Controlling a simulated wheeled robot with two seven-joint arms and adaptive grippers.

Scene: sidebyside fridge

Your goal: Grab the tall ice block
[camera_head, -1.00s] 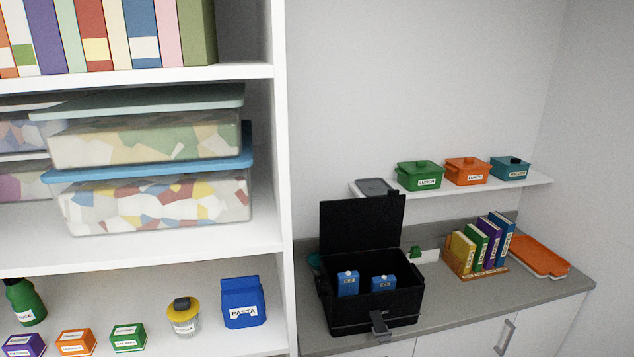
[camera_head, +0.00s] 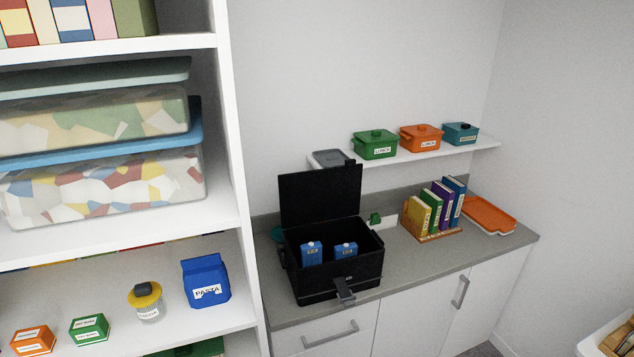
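Two blue ice blocks with white labels stand inside an open black box on the counter. The left ice block (camera_head: 311,253) shows a little higher than the right ice block (camera_head: 345,251); their lower parts are partly hidden in the box, so I cannot be sure which is the taller. The black box (camera_head: 340,279) has its lid raised against the back and a latch hanging at the front. Neither of my grippers is in the head view.
A white shelf unit (camera_head: 235,170) stands close on the left, its upright beside the counter. A wall shelf (camera_head: 420,153) with lidded pots hangs above. The counter front (camera_head: 430,262) is clear.

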